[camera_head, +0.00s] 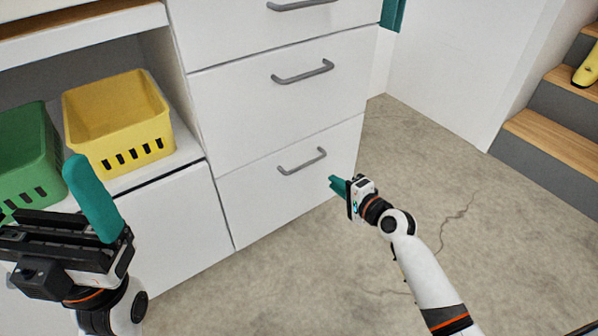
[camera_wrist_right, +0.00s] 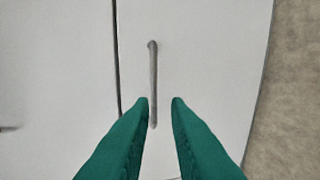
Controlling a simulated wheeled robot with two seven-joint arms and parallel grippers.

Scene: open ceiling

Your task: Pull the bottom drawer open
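The bottom drawer (camera_head: 285,190) is a white front low in the cabinet, and it looks shut. Its grey bar handle (camera_head: 302,161) is free in the head view. My right gripper (camera_head: 336,184) is in front of the drawer's right part, right of and below the handle. In the right wrist view its two green fingers (camera_wrist_right: 160,100) are apart and empty, and the handle (camera_wrist_right: 153,85) shows ahead, its near end between the fingertips. Contact with the handle cannot be seen. My left gripper (camera_head: 92,200) is at the lower left, away from the drawer; one green finger shows clearly.
Two more drawers with grey handles (camera_head: 303,72) are above. A yellow basket (camera_head: 118,120) and a green basket (camera_head: 28,155) stand on the shelf at left. Wooden-topped steps (camera_head: 555,139) are at right. The concrete floor (camera_head: 440,165) before the drawer is clear.

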